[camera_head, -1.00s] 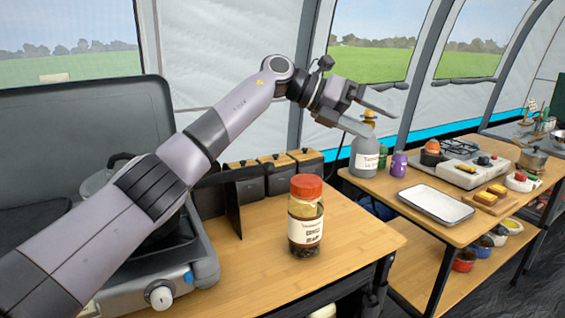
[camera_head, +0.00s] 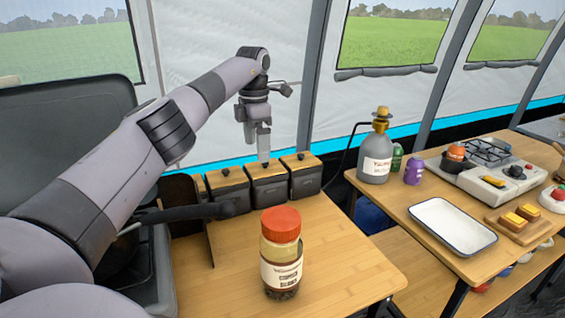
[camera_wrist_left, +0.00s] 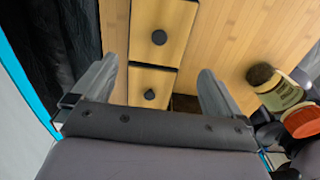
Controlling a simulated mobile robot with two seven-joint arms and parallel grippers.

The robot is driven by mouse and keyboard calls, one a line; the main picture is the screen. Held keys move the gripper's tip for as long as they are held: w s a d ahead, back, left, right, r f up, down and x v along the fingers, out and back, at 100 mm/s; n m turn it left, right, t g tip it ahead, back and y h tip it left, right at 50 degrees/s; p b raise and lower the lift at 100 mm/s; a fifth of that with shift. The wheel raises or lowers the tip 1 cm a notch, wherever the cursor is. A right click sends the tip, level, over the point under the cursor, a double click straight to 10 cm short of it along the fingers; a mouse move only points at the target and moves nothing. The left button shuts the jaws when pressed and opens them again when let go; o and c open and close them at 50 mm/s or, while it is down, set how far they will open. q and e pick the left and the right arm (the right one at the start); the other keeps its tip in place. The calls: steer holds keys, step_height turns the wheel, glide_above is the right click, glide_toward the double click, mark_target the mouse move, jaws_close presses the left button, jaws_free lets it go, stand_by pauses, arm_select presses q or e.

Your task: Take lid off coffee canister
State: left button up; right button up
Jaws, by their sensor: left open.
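Three dark canisters with wooden lids stand in a row at the back of the near table: a left one (camera_head: 228,190), a middle one (camera_head: 268,189) and a right one (camera_head: 302,178). I cannot read which one is coffee. My left gripper (camera_head: 264,158) points down just above the middle canister's lid, open and empty. In the left wrist view, two lids with black knobs, an upper one (camera_wrist_left: 162,28) and a lower one (camera_wrist_left: 150,92), show between and beyond the open fingers (camera_wrist_left: 154,76). The lids are on. My right gripper is out of view.
A glass jar with a red lid (camera_head: 281,252) stands in front of the canisters; it also shows in the left wrist view (camera_wrist_left: 283,97). A dark divider is left of the row. The right table holds a grey bottle (camera_head: 374,160), a white tray (camera_head: 452,227) and a stove.

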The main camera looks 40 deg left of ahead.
mark_target(255, 169)
arm_select(q)
steer(key=shift+w+f, duration=0.15)
steer(key=shift+w, duration=0.25)
steer(key=shift+w+f, duration=0.15)
steer(key=shift+f, duration=0.1)
steer(key=shift+s+a+f, duration=0.1)
steer(key=shift+s+f, duration=0.1)
steer(key=shift+f, duration=0.35)
steer(key=shift+s+a+f, duration=0.1)
steer(key=shift+s+f, duration=0.1)
steer(key=shift+f, duration=0.35)
steer(key=f, duration=0.3)
steer(key=shift+s+a+f, duration=0.1)
steer(key=shift+s+a, duration=0.05)
steer(key=shift+s, duration=0.2)
steer(key=shift+f, duration=0.5)
steer(key=shift+w, duration=0.1)
steer(key=c, duration=0.7)
